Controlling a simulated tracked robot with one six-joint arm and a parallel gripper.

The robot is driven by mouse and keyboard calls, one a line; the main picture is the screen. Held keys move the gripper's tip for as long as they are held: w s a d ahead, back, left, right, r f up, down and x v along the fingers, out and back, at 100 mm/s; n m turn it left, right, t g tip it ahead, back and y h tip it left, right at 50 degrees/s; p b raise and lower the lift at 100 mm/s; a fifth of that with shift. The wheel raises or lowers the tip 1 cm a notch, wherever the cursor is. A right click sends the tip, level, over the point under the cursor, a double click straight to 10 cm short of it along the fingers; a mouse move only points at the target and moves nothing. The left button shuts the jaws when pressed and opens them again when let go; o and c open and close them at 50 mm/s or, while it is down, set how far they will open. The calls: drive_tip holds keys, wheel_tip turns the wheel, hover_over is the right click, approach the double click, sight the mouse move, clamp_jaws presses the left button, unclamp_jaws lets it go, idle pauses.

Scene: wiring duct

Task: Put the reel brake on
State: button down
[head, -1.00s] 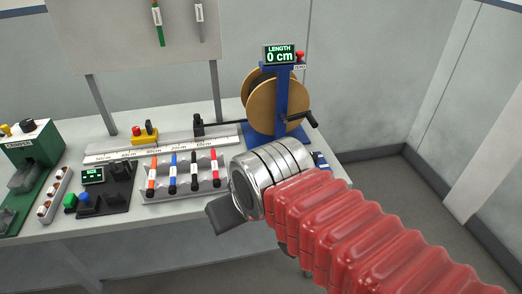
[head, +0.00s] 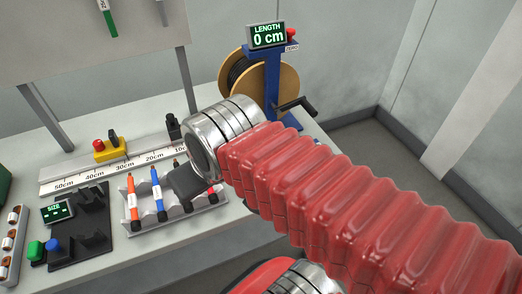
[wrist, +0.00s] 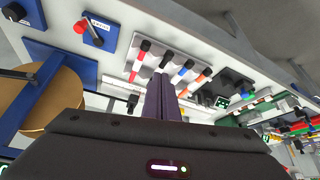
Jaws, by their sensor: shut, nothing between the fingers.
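A small blue box with a red-knobbed lever and a white label (wrist: 97,30) shows at the upper left of the wrist view; it looks like the reel brake. I cannot read its label. In the head view my arm hides it. The cable reel (head: 285,85) stands on a blue post (head: 272,95) with a black crank (head: 296,104); its wooden disc also shows in the wrist view (wrist: 50,98). My gripper (head: 187,181) is shut and empty, above the marker rack. Its closed fingers (wrist: 161,98) are apart from the blue box.
The marker rack (head: 182,222) holds several coloured markers below my gripper. A ruler rail (head: 95,172) with a yellow block (head: 107,150) lies behind it. A length display (head: 267,35) reading 0 cm tops the post. A black fixture (head: 82,228) stands at left.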

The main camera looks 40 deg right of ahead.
drive_tip(key=shift+w+d, duration=0.1)
drive_tip(key=shift+w, duration=0.25)
drive_tip(key=shift+w+d, duration=0.1)
drive_tip(key=w+d+f+m+g+y, duration=0.1)
drive_tip(key=d+m, duration=0.6)
drive_tip(key=d, duration=0.8)
drive_tip(key=w+d+f+m+g+y, duration=0.1)
drive_tip(key=w+d+f+m+g, duration=0.2)
drive_tip(key=d+m, duration=0.4)
drive_tip(key=w+d+g, duration=0.1)
drive_tip(key=d+g, duration=0.1)
drive_tip(key=d, duration=0.5)
drive_tip(key=shift+w+d+f+y, duration=0.3)
drive_tip(key=shift+d, duration=0.1)
